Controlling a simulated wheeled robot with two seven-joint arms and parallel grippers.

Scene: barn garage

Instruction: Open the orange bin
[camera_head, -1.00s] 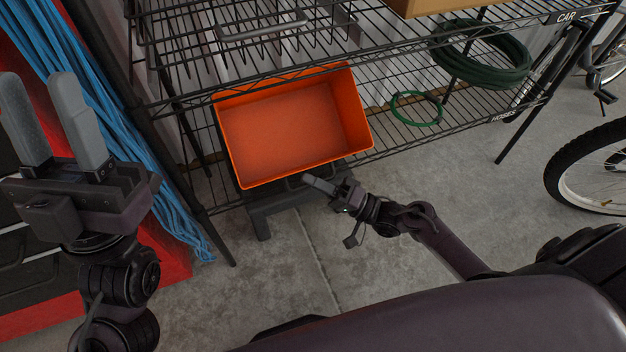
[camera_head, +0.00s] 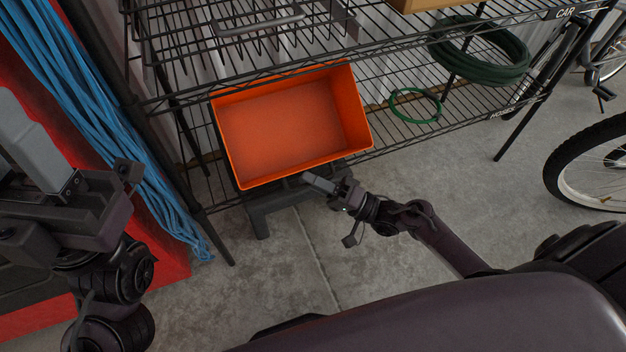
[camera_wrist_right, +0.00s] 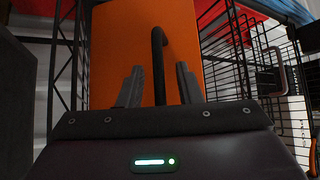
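The orange bin (camera_head: 295,122) sits under the wire shelf, in the middle of the camera_head view. Its top is open and its empty inside shows. My right gripper (camera_head: 308,178) is at the bin's near lower edge. In the right wrist view its two fingers (camera_wrist_right: 158,88) stand apart, with a black handle (camera_wrist_right: 158,60) between them and the bin's orange face (camera_wrist_right: 110,50) behind. I cannot tell whether the fingers touch the handle. My left gripper (camera_head: 22,135) is at the left edge, away from the bin, partly cut off, with its fingers apart.
The black wire shelf (camera_head: 400,45) stands over and behind the bin. Green hoses (camera_head: 480,62) lie on it to the right. Blue cords (camera_head: 120,150) hang at the left by a red cabinet (camera_head: 170,245). A bicycle wheel (camera_head: 590,175) is at the right. Concrete floor (camera_head: 450,180) is clear between.

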